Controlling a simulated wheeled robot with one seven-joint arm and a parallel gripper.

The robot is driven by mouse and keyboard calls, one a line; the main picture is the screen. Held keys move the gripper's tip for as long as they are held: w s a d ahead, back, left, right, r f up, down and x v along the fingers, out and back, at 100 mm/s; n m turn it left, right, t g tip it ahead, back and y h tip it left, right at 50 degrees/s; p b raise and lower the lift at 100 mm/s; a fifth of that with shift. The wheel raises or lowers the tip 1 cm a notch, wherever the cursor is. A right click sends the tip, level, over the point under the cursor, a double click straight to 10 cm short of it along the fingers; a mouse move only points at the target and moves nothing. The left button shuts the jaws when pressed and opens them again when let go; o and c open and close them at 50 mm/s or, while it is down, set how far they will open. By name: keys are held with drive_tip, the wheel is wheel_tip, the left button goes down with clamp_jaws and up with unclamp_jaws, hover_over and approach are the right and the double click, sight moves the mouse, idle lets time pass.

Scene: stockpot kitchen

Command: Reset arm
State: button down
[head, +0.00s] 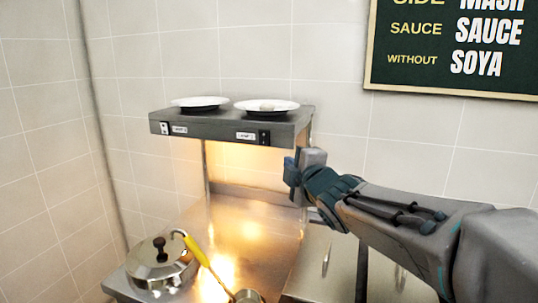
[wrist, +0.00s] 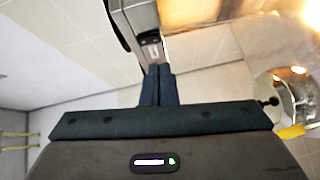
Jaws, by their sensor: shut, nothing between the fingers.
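My gripper (head: 292,171) is at the end of my arm, which reaches in from the right in the head view. It is beside the right end of the grey raised shelf (head: 228,124), a little below its top. In the wrist view my gripper (wrist: 158,72) shows its two dark fingers pressed together with nothing between them. I cannot tell whether the gripper touches the shelf. The shelf also shows in the wrist view (wrist: 150,47), just beyond the fingertips.
Two white plates (head: 200,102) (head: 267,106) lie on the shelf. A lidded pot (head: 160,264) and a yellow-handled ladle (head: 197,249) are on the lit metal counter (head: 228,222) at lower left. A menu board (head: 452,84) hangs on the tiled wall.

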drive_tip(key=s+d+f+m+g+h, duration=0.3)
drive_tip(key=s+d+f+m, duration=0.15)
drive_tip(key=f+m, duration=0.2)
drive_tip(key=s+d+f+m+g+h, duration=0.3)
drive_tip(key=s+d+f+m, duration=0.15)
drive_tip(key=f, duration=0.25)
drive_tip(key=s+f+m+g, duration=0.3)
drive_tip(key=s+f+m, duration=0.1)
drive_tip(key=s, duration=0.4)
drive_tip(key=s+f+m+g, duration=0.4)
drive_tip(key=s+f+m, duration=0.1)
drive_tip(key=s, duration=0.4)
drive_tip(key=shift+s+f+g+y, duration=0.15)
drive_tip(key=shift+f+g+y, duration=0.15)
drive_tip(key=shift+f, duration=0.25)
drive_tip(key=shift+a, duration=0.1)
